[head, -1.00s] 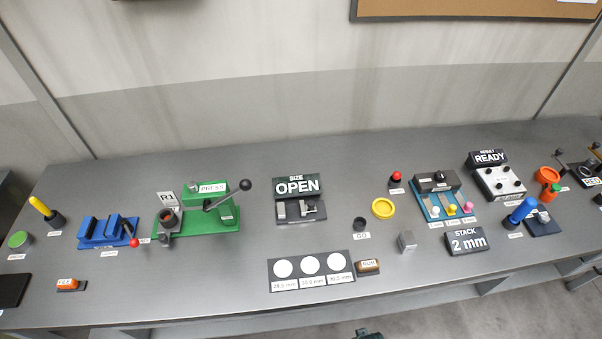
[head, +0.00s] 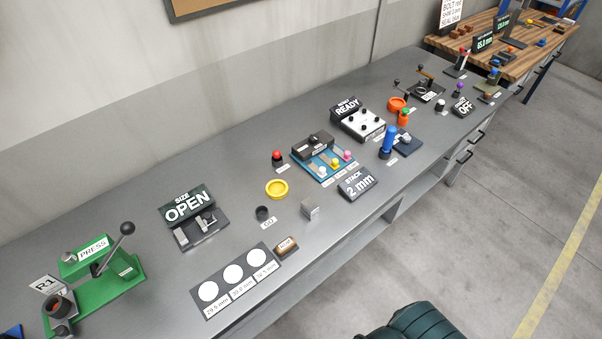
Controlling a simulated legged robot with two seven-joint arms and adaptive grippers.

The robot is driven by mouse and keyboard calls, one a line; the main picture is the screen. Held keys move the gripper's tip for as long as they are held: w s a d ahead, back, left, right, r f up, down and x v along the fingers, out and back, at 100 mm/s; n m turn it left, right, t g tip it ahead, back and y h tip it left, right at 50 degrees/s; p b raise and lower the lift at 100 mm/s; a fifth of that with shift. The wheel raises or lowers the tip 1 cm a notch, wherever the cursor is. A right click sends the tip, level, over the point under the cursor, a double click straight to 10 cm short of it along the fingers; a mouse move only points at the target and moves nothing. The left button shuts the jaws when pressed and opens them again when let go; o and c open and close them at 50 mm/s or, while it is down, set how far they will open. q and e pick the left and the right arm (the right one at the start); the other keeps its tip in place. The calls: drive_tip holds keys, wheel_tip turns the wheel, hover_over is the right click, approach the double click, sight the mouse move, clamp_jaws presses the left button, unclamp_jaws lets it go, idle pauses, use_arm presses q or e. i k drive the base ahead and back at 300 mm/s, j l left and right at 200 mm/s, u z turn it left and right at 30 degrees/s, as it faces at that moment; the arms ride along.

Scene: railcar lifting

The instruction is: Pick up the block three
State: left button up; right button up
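I see no readable label for a block three. A small plain silver-grey block (head: 310,208) stands alone on the grey workbench (head: 150,205), left of the STACK 2 mm sign (head: 357,184). I cannot tell whether it is block three. A blue tray (head: 323,168) behind it holds a dark block and several small coloured knobs. Neither gripper can be made out in the head view. A dark teal ribbed shape (head: 405,322) rises at the bottom edge; I cannot tell what it is.
Near the silver block are a yellow ring (head: 277,188), a small black ring (head: 263,213) and a brown-and-black RUN piece (head: 286,246). A green press (head: 105,275) stands at left. A blue-handled tool (head: 388,143) stands right of the STACK sign. A wooden table (head: 530,55) is beyond.

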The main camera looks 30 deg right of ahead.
sight(310, 208)
drive_tip(key=z, duration=1.1)
